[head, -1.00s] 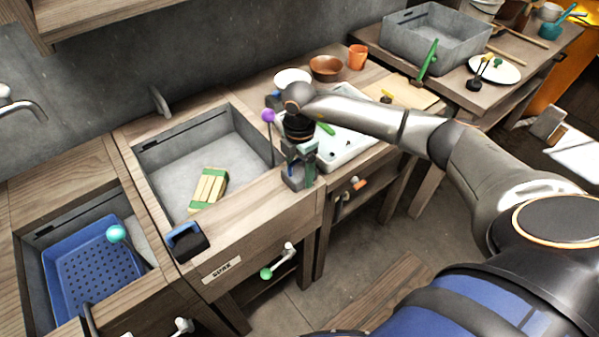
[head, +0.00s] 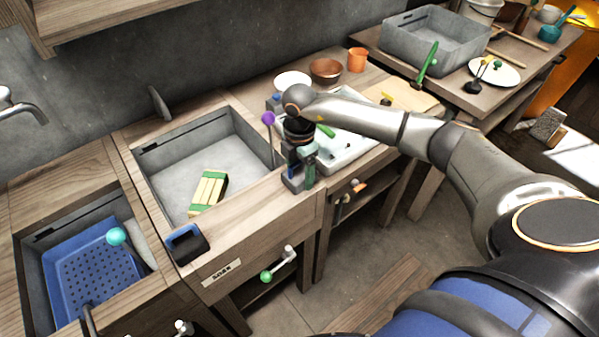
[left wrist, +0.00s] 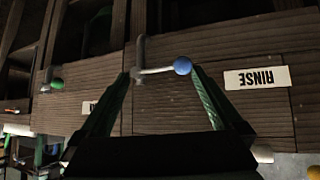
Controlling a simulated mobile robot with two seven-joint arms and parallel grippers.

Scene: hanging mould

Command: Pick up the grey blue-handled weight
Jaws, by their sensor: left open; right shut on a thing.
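The grey weight with a blue handle (head: 293,184) is at the right end of the wooden counter front, beside the white sink. My right gripper (head: 302,167) points down over it and is shut on its handle, which the fingers partly hide. I cannot tell whether the weight touches the counter. My left gripper (left wrist: 160,72) shows only in the left wrist view. Its two green fingers are apart and empty, in front of a drawer bar with a blue knob (left wrist: 182,65).
A black block with a blue handle (head: 190,246) stands on the counter's front left. The grey basin (head: 165,178) holds a green-and-cream block (head: 208,190). A purple-knobbed lever (head: 268,118) stands close to my right gripper. A blue perforated tray (head: 92,275) lies at left.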

